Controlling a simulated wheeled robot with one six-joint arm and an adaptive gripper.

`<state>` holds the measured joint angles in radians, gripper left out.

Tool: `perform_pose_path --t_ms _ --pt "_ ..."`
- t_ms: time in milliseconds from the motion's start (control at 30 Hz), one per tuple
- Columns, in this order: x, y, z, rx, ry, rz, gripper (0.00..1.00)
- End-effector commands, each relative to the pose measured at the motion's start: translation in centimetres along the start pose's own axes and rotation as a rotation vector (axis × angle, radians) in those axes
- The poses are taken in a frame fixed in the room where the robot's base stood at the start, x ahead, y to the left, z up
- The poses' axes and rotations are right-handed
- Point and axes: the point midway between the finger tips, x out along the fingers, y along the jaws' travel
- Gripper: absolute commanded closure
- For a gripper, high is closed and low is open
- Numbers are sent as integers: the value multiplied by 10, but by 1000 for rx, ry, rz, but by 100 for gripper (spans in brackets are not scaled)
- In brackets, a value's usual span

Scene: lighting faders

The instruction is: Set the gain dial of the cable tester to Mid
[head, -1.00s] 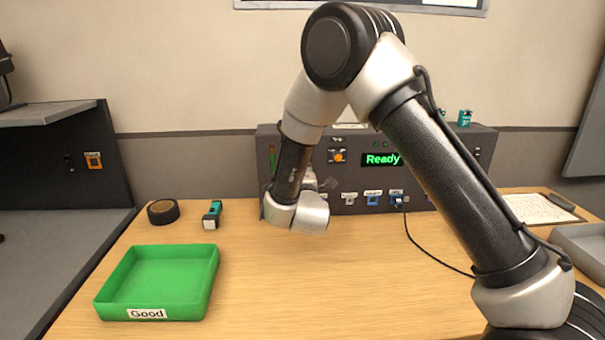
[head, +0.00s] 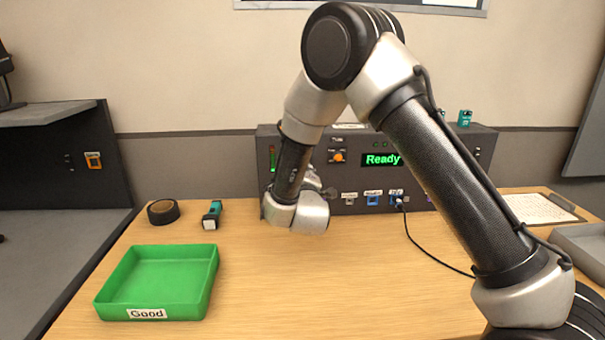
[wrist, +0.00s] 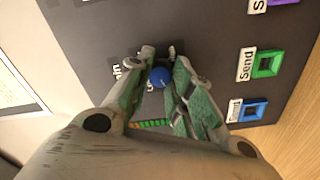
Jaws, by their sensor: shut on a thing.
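The cable tester (head: 350,200) is a dark grey box at the back of the table, with a green "Ready" display (head: 382,160). In the wrist view, a blue knob (wrist: 160,76) sits on its panel beside partly covered lettering, which looks like the gain dial. My gripper (wrist: 163,72) is shut on the blue knob, one finger on each side. The dial's position marks are mostly hidden by the fingers, so its setting cannot be read. In the head view my arm hides the dial.
A green tray marked "Good" (head: 205,290) stands at the front left. Black tape (head: 163,212) and a small teal device (head: 212,215) lie behind it. A black cable (head: 435,255) runs from a tester socket across the table. A clipboard (head: 540,208) lies at the right.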

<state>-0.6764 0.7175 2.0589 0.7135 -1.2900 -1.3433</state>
Motion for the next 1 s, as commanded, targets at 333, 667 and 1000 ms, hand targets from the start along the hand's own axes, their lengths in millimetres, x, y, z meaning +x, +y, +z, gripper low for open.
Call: perform_pose_path --t_ms 333,667,1000 --pt "0 -1 0 328 -1 -2 100" --pt "0 -1 1 641 -2 -2 100" --pt "-1 -1 1 963 -3 -2 100"
